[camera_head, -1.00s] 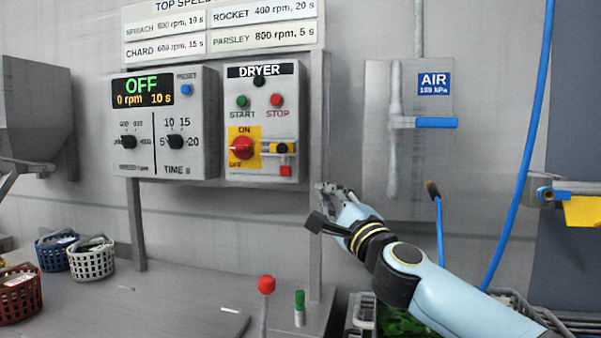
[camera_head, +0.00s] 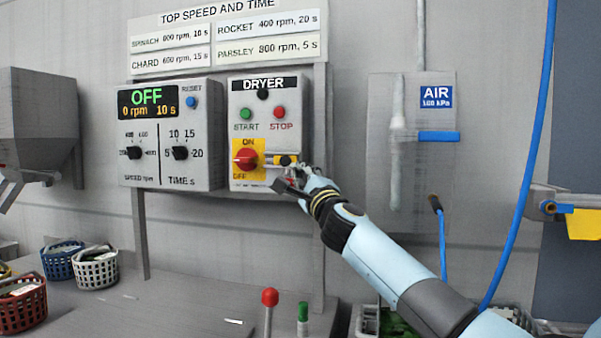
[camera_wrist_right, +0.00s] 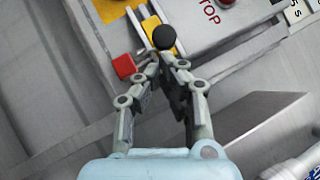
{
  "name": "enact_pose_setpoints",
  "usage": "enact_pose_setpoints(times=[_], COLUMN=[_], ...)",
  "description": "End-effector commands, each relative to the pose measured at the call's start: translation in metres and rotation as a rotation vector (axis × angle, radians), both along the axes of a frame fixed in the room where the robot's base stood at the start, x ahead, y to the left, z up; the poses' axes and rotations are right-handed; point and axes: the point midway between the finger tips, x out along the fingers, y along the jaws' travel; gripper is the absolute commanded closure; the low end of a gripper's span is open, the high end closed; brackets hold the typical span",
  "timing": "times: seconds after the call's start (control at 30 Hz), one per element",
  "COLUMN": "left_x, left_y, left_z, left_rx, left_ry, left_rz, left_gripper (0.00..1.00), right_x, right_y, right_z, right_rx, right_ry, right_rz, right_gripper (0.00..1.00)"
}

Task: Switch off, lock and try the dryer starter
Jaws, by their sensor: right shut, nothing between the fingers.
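The dryer starter (camera_head: 262,190) is a grey box on the wall panel, with a green START button (camera_head: 246,114) and a red STOP button (camera_head: 279,112). Its red rotary switch (camera_head: 246,159) sits on a yellow ON/OFF plate; I cannot tell its exact setting. To its right is a slide with a black knob (camera_head: 285,160), which also shows in the wrist view (camera_wrist_right: 164,38). A red block (camera_wrist_right: 124,66) hangs beside the slide. My right gripper (camera_head: 291,181) is shut and empty, its fingertips (camera_wrist_right: 166,66) just short of the black knob. My left gripper is out of view.
The speed and time box (camera_head: 170,135) stands left of the starter, its display (camera_head: 148,101) reading OFF. An air panel (camera_head: 382,180) with a blue handle (camera_head: 438,136) is at right. A red-topped lever (camera_head: 269,297) and baskets (camera_head: 96,270) are below.

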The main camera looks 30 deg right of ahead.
Motion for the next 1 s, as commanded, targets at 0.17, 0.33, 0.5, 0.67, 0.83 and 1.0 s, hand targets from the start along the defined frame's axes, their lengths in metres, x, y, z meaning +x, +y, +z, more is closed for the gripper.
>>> enact_pose_setpoints(times=[0.17,0.33,0.5,0.67,0.83,1.0], left_x=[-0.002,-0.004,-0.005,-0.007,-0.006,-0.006], left_y=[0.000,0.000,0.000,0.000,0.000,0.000], left_z=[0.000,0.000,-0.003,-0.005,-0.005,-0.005], left_rx=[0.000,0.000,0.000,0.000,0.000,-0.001], left_ry=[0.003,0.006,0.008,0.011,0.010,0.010], left_rz=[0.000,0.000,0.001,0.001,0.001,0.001], left_gripper=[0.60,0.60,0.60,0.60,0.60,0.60], right_x=[0.001,0.001,0.019,0.033,0.035,0.035], right_y=[0.001,0.001,0.015,0.028,0.030,0.030], right_z=[0.000,0.000,0.000,0.000,0.001,0.001], right_rx=[0.000,0.000,0.005,0.001,-0.001,-0.001], right_ry=[0.001,0.001,-0.002,0.000,-0.001,-0.001], right_rz=[0.000,0.000,-0.002,-0.001,0.001,0.001], right_gripper=[1.00,1.00,1.00,1.00,1.00,1.00])
